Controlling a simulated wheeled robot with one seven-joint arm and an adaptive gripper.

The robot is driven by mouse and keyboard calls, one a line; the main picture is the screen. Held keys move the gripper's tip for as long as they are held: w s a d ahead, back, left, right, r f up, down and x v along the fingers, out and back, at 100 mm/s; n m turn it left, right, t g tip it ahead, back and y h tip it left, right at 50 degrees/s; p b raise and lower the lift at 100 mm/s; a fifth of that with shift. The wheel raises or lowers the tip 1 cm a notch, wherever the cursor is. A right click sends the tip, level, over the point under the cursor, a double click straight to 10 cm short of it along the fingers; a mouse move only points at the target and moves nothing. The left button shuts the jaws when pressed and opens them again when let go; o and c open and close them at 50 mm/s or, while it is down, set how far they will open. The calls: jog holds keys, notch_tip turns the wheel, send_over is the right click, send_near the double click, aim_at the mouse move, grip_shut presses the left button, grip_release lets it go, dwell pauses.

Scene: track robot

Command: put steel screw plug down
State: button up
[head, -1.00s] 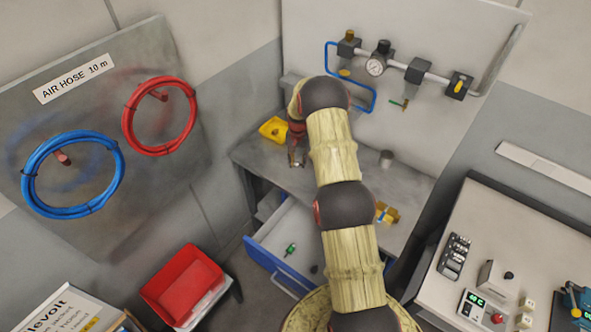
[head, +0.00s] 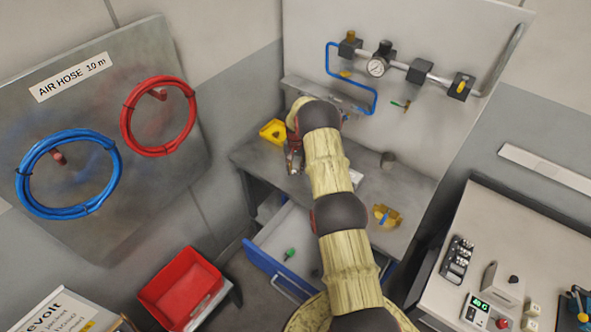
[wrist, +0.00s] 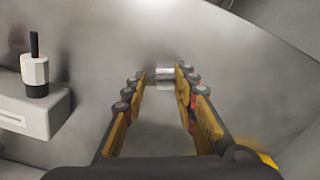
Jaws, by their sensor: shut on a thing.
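The steel screw plug (wrist: 165,74) shows in the wrist view as a small shiny cylinder between the tips of my gripper (wrist: 163,80). My gripper is shut on it. A smooth grey metal surface fills the view behind the plug; I cannot tell whether the plug touches it. In the head view my gripper (head: 295,167) points down over the left part of the grey workbench (head: 259,160), in front of the yellow bin. The plug is too small to make out there.
The yellow bin (head: 273,131) stands at the bench's back left. Below, the blue-fronted drawer (head: 268,265) is open. The wrist view shows a white block (wrist: 28,112) with a black-topped knob at left.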

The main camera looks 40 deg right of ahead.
jog(key=shift+f, duration=0.15)
jog(key=o, duration=1.1)
jog(key=shift+c, duration=0.2)
jog(key=shift+o, duration=0.4)
